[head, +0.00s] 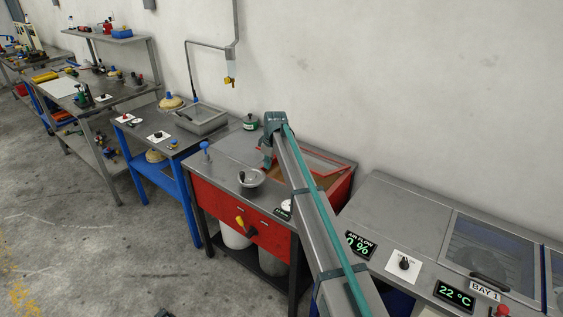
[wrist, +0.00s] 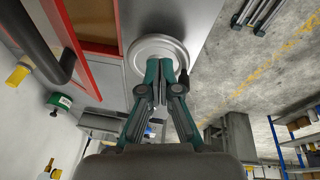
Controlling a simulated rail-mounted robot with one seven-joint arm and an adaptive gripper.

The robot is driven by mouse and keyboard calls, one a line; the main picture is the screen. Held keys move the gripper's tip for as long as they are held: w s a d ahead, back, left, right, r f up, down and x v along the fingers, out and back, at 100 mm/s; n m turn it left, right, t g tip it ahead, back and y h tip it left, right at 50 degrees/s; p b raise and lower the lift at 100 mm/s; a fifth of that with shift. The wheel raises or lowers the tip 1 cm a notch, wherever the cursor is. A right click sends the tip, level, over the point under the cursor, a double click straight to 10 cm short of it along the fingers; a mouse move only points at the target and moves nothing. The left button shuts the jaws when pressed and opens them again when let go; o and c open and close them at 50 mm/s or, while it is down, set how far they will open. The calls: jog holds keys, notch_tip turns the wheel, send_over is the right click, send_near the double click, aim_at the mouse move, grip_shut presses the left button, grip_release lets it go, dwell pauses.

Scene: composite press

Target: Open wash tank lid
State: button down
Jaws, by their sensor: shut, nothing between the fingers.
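The red wash tank (head: 338,192) is set into the steel-topped red bench, behind my arm. A red-framed panel (head: 322,162) shows at its top, with brown surface below; my arm hides part of it, so I cannot tell how far the lid is raised. In the wrist view, the red frame (wrist: 84,62) crosses the upper left, and a thick black handle (wrist: 36,42) lies left of my fingers, apart from them. My gripper (head: 266,162) is shut and empty, beside the tank's left side. In the wrist view, its fingertips (wrist: 160,66) overlap a round pale metal dish.
The metal dish (head: 251,178) sits on the bench top (head: 225,150). A green-labelled jar (head: 250,122) stands behind. A blue-topped handle (head: 205,148) rises at the left. A grey bench with BAY 1 (head: 484,291) is at the right. Grey floor (head: 100,250) is open in front.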

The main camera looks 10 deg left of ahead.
jog(key=s+a+f+n+t+h+b, duration=0.1)
jog(key=s+f, duration=0.1)
jog(key=f, duration=0.1)
jog(key=s+a+f+n+t+h+b, duration=0.1)
jog(key=s+f+n+h, duration=0.1)
jog(key=f, duration=0.1)
jog(key=s+f+n+t+h+b, duration=0.1)
jog(key=s+f+n+h, duration=0.1)
jog(key=f, duration=0.1)
jog(key=shift+s+a+f, duration=0.15)
jog(key=shift+a+f, duration=0.1)
jog(key=shift+a, duration=0.15)
jog(key=shift+s+f+n+t+h+b, duration=0.15)
jog(key=shift+s+n+t+h+b, duration=0.35)
jog(key=shift+n, duration=0.3)
jog(key=shift+r+n+t+h, duration=0.3)
jog(key=shift+n+t+h, duration=0.3)
jog(key=shift+n+t, duration=0.3)
notch_tip(320, 180, up, 8)
jog(key=w+d+n+t+h, duration=0.1)
jog(key=n+t+h, duration=0.1)
jog(key=n+t, duration=0.45)
jog(key=r+p+x, duration=0.2)
jog(key=p+x, duration=0.2)
jog(key=x, duration=0.9)
jog(key=shift+w+d+r+n+g, duration=0.2)
jog(key=shift+d+n+g, duration=0.15)
jog(key=shift+n, duration=0.1)
jog(key=shift+r, duration=0.1)
